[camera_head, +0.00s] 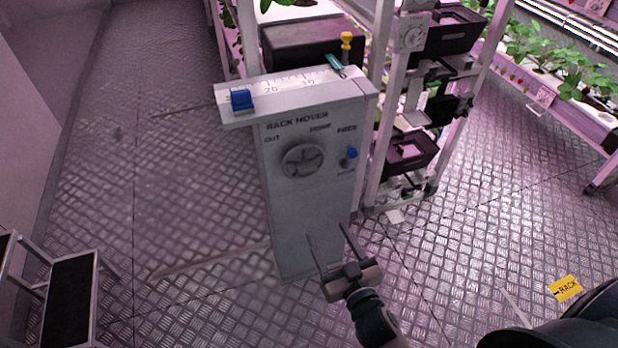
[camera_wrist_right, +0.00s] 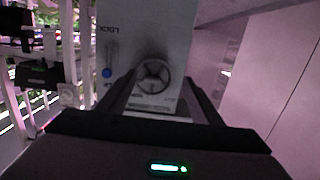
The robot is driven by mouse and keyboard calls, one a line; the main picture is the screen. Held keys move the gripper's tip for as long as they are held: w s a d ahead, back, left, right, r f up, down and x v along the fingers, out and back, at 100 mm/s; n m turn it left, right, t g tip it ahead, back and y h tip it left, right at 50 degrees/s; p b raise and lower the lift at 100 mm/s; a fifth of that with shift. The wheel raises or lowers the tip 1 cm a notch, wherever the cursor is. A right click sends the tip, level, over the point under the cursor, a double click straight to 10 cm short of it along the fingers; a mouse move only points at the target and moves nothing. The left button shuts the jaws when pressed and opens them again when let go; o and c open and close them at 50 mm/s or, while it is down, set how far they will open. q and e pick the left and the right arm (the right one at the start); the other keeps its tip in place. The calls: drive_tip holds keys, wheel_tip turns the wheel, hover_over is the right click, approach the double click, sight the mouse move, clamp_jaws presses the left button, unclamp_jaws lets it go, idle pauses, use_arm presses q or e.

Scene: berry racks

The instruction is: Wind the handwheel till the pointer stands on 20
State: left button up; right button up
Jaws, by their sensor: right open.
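The handwheel (camera_head: 303,160) is a round grey spoked wheel on the front of a grey cabinet (camera_head: 306,225) marked RACK MOVER. It also shows in the right wrist view (camera_wrist_right: 153,76), between and beyond my fingers. A scale (camera_head: 290,86) runs along the cabinet top, with a 20 legible. A blue block (camera_head: 241,100) sits at its left end, left of the 20; a small green piece (camera_head: 336,66) is near its right end. I cannot tell for sure which is the pointer. My right gripper (camera_head: 328,232) is open and empty, below the wheel in the head view, apart from it. My left gripper is out of view.
A small blue knob (camera_head: 352,153) is right of the wheel. A yellow-topped peg (camera_head: 346,42) stands behind the scale. Plant racks (camera_head: 380,100) stand behind and right. A step stool (camera_head: 70,290) is at lower left. The metal floor (camera_head: 180,220) left of the cabinet is clear.

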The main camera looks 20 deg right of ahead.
sight(308, 171)
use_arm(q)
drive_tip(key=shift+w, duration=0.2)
use_arm(e)
drive_tip(key=shift+t, duration=0.6)
drive_tip(key=r, duration=0.5)
drive_tip(key=shift+d+r, duration=0.15)
drive_tip(key=shift+d, duration=0.2)
drive_tip(key=w, duration=0.5)
drive_tip(key=w+p, duration=0.1)
drive_tip(key=w, duration=0.4)
drive_tip(key=w+p, duration=0.1)
drive_tip(key=w, duration=0.5)
drive_tip(key=shift+a, duration=0.25)
drive_tip(key=shift+w, duration=0.55)
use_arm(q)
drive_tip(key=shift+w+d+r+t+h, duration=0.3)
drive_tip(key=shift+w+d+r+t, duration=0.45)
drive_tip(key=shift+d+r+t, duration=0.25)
use_arm(e)
drive_tip(key=shift+w, duration=0.1)
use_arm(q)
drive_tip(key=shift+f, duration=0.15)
use_arm(e)
drive_tip(key=c, duration=0.9)
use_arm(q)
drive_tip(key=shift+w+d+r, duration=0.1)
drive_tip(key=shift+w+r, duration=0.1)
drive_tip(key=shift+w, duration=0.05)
use_arm(e)
drive_tip(key=shift+c, duration=0.8)
